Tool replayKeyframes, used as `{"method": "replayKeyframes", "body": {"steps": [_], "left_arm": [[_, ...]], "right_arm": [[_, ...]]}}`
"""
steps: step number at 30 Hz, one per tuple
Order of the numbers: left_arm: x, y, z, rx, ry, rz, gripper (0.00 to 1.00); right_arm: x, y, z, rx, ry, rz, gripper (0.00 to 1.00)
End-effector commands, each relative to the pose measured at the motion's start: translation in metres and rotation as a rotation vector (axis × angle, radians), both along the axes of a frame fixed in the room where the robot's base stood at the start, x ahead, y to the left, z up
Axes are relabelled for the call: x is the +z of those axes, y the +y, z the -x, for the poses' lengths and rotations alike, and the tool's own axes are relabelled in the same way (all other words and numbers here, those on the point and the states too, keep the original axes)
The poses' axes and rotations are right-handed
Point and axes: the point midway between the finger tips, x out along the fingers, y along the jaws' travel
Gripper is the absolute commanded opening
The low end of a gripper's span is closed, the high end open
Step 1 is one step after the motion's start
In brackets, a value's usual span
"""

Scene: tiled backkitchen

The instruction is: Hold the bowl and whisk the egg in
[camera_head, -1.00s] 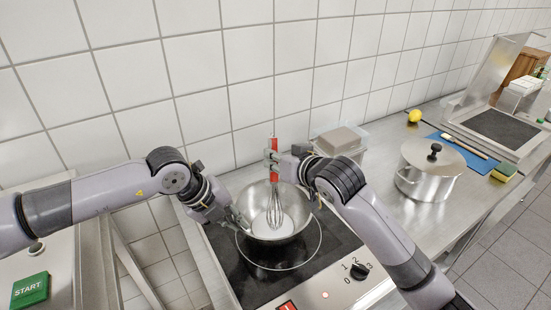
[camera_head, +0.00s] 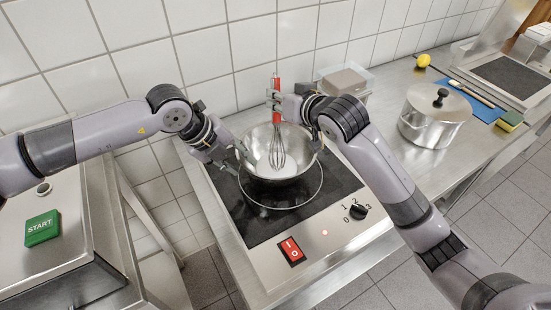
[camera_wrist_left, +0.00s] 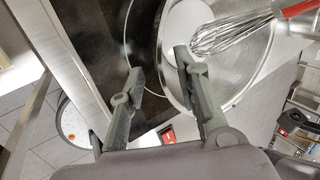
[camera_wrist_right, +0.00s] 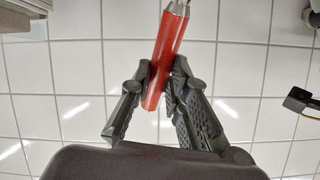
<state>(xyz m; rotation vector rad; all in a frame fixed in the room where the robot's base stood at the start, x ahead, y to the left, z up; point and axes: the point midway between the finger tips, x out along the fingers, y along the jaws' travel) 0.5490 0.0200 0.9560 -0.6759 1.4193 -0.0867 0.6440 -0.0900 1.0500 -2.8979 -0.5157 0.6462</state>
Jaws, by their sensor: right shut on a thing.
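The metal bowl (camera_head: 302,155) stands on the black hob, with a pale white layer inside; I cannot tell if it is egg. My right gripper (camera_head: 275,97) is shut on the red handle of the whisk (camera_head: 277,86), also seen in the right wrist view (camera_wrist_right: 167,60). The whisk is upright, its wire end inside the bowl. My left gripper (camera_head: 238,158) is at the bowl's left side. In the left wrist view its fingers (camera_wrist_left: 157,85) are apart, one over the bowl's inside (camera_wrist_left: 255,75) and one outside the rim.
The hob (camera_head: 240,222) has a knob (camera_head: 358,212) and a red switch (camera_head: 291,251) in front. A lidded pot (camera_head: 432,125), a plastic container (camera_head: 345,78) and a blue board (camera_head: 482,108) stand right. A green START button (camera_head: 42,229) is left. The tiled wall is close behind.

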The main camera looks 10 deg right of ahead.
Motion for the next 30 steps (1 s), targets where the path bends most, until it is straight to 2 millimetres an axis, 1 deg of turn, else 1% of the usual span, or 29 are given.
{"method": "replayKeyframes", "body": {"steps": [5, 30], "left_arm": [[0.004, 0.001, 0.000, 0.000, -0.001, 0.001, 0.30], [0.062, 0.031, 0.012, 0.000, -0.002, 0.000, 0.30]], "right_arm": [[0.000, 0.000, 0.000, 0.000, -0.001, 0.000, 0.00], [0.000, 0.000, 0.000, 0.000, -0.001, 0.000, 0.00]]}}
